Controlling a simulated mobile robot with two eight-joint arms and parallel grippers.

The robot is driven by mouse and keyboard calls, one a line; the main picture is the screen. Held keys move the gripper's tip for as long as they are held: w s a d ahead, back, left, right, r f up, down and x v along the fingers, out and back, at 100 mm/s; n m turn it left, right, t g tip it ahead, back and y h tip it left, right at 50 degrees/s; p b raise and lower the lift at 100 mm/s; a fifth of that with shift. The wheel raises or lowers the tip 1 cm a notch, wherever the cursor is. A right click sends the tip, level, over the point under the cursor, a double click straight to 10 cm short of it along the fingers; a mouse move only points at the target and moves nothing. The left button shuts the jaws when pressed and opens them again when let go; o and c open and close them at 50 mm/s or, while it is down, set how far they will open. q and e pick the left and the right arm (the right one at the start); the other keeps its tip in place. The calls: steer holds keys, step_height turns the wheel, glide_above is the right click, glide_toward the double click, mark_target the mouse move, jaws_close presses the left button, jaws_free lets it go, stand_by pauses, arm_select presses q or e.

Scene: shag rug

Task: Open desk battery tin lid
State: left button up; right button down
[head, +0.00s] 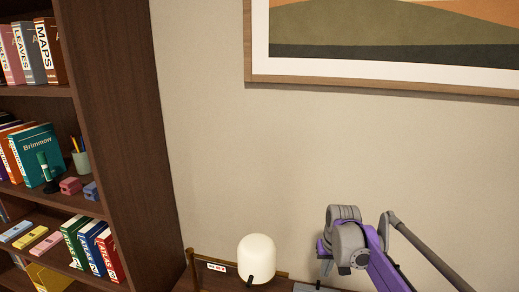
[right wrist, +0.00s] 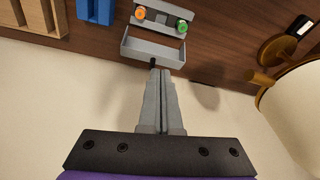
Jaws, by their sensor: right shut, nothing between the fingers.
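In the right wrist view the grey battery tin (right wrist: 131,48) sits on the dark wooden desk. Its hollow lid appears swung open on the wall side. An orange battery (right wrist: 140,13) and a green battery (right wrist: 182,27) show in the part beyond it. My right gripper (right wrist: 160,73) is shut and empty, its fingertips close to the lid's wall-side edge beside a small black piece. I cannot tell if they touch. In the head view my right arm comes in at the lower right, and its fingertips do not show clearly. My left gripper is not in view.
A white lamp (head: 256,258) stands on the desk; its cream shade (right wrist: 298,105) is right of my gripper in the wrist view. A wooden organiser (right wrist: 35,15) and a blue object (right wrist: 96,10) lie at upper left. A bookshelf (head: 125,110) stands left; the wall is behind.

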steer(key=s+a+r+t, duration=0.2)
steer(key=s, duration=1.2)
steer(key=s+f, duration=0.3)
steer(key=s, duration=0.4)
steer(key=s+a+f+t, duration=0.1)
steer(key=s+f, duration=0.2)
steer(key=s, duration=0.5)
steer(key=shift+f+n+t, duration=0.3)
steer(key=shift+f+n, duration=0.1)
steer(key=c, duration=1.4)
jaws_free()
steer(key=shift+s+f, duration=0.25)
steer(key=shift+s, duration=0.1)
steer(key=shift+o, duration=1.3)
steer(key=shift+f, duration=0.1)
steer(key=shift+o, duration=1.5)
steer(key=shift+w+r, duration=0.2)
steer(key=w+r+m+g, duration=0.1)
steer(key=w+r, duration=0.5)
steer(key=w, duration=0.4)
steer(key=m+g+h+p, duration=0.1)
steer(key=m+g, duration=0.3)
steer(key=g, duration=0.1)
glide_above(319, 281)
step_height(319, 281, down, 6)
steer(key=r, duration=0.1)
step_height(319, 281, down, 11)
steer(key=shift+r, duration=0.2)
